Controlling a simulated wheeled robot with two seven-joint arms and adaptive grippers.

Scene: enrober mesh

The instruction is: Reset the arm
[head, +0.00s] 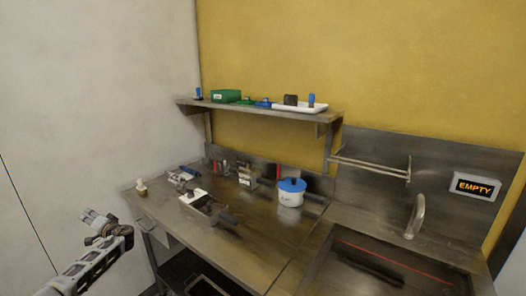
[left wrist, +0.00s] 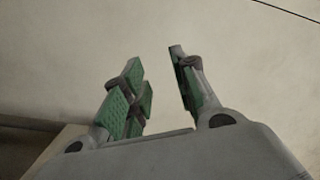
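My left gripper (head: 98,226) shows at the lower left of the head view, in the air in front of the steel bench and apart from it. In the left wrist view its two green-padded fingers (left wrist: 158,88) stand apart with nothing between them, against a pale plain surface. My right gripper is in neither view.
A steel bench (head: 262,246) holds a white tub with a blue lid (head: 291,192), a metal device with a white top (head: 200,202) and a small bottle (head: 141,187). A shelf (head: 262,108) above holds bins and a white tray (head: 300,108). A sink with a tap (head: 414,216) is at right.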

